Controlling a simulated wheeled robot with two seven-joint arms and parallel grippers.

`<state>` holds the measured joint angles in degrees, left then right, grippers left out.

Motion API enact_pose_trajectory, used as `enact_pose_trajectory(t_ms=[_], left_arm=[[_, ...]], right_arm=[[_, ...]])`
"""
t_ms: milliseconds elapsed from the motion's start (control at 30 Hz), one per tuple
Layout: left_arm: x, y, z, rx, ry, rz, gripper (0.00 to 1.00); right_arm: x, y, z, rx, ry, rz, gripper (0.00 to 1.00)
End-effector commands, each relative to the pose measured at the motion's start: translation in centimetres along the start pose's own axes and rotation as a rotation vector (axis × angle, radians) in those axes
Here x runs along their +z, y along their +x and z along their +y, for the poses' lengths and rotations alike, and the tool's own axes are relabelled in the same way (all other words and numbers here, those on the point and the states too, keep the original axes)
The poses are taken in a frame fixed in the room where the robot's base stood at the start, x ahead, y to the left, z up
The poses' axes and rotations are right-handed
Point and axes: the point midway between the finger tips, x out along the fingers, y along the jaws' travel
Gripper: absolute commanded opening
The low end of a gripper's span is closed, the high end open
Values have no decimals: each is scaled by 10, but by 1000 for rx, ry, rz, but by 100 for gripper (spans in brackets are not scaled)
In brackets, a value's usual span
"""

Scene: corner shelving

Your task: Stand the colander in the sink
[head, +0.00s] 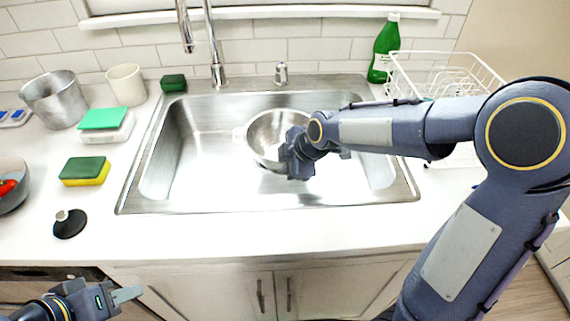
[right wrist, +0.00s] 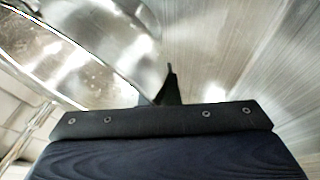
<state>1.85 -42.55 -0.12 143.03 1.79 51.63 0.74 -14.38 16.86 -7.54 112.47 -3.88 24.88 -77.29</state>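The colander (head: 262,138) is a shiny metal bowl over the basin of the steel sink (head: 205,155), right of its middle. It looks tilted; I cannot tell whether it touches the sink floor. My right gripper (head: 293,160) is at its near right side and hides part of it. In the right wrist view the colander (right wrist: 75,55) fills the upper left, and its edge meets the dark fingers of my right gripper (right wrist: 170,88), which look closed on it. My left gripper (head: 126,294) is away from the sink, low at the left, with nothing visible in it; its finger gap is unclear.
A chrome faucet (head: 217,72) stands behind the sink. A green bottle (head: 384,48) and white dish rack (head: 440,72) are at the back right. A sponge (head: 85,171), black stopper (head: 69,224), metal pot (head: 55,100) and cup (head: 127,85) are on the left counter.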

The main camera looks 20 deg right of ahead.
Motion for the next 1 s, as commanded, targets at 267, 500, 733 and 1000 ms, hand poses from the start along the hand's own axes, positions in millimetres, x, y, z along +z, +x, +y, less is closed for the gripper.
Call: enact_pose_trajectory(t_ms=[267, 500, 733, 1000], left_arm=[[3, 5, -2, 0, 0, 0, 36], [6, 11, -5, 0, 0, 0, 36], [6, 11, -5, 0, 0, 0, 36], [6, 11, -5, 0, 0, 0, 36]], right_arm=[[2, 4, -1, 2, 0, 1, 0], [4, 9, -4, 2, 0, 1, 0], [4, 10, -4, 0, 0, 0, 10], [4, 10, -4, 0, 0, 0, 24]])
